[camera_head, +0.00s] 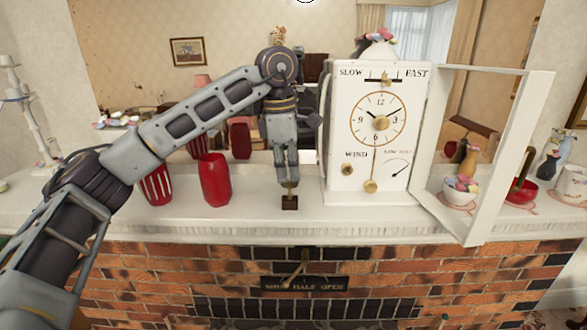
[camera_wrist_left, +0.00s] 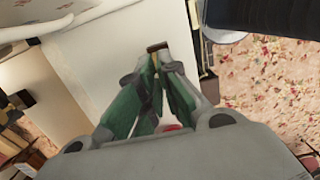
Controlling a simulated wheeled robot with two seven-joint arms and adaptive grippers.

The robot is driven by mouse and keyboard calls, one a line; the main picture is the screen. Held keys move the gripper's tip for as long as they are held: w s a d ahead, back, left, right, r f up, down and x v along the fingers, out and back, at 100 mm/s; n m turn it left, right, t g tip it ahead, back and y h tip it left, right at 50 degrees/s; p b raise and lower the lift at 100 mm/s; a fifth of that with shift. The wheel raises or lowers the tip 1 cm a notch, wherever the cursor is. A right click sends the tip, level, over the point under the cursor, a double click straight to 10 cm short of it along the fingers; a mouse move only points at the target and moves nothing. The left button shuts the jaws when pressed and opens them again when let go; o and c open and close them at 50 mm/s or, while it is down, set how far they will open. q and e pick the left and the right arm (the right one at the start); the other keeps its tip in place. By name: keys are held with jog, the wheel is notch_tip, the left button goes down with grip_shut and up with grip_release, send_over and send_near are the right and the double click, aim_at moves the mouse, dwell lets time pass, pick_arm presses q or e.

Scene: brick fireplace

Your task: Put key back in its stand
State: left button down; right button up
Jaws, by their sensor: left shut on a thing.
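My left gripper (camera_head: 289,180) points straight down over the mantel shelf, left of the white clock. It is shut on the key (camera_head: 290,188), of which only a small brass part shows below the fingertips. The small dark stand (camera_head: 289,203) sits on the shelf directly under the key. I cannot tell whether the key is touching the stand or in it. In the left wrist view the fingers (camera_wrist_left: 156,58) come together at a small brown piece, too small to make out. My right gripper is in neither view.
The white clock (camera_head: 343,105) stands close right of the gripper, its glazed door (camera_head: 497,150) swung open to the right. Red vases (camera_head: 214,180) stand to the left. A bowl (camera_head: 461,190) and a red pan (camera_head: 521,191) are at the right. The front shelf edge is close.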

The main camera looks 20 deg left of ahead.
pick_arm(q)
jog(key=shift+f+b, duration=0.35)
jog(key=shift+f, duration=0.1)
dwell(0.3)
jog(key=c, duration=1.6)
grip_release()
jog(key=shift+o, duration=0.2)
notch_tip(320, 180, up, 12)
jog(key=shift+s+a, duration=0.35)
jog(key=shift+a, duration=0.05)
jog(key=shift+d, duration=0.2)
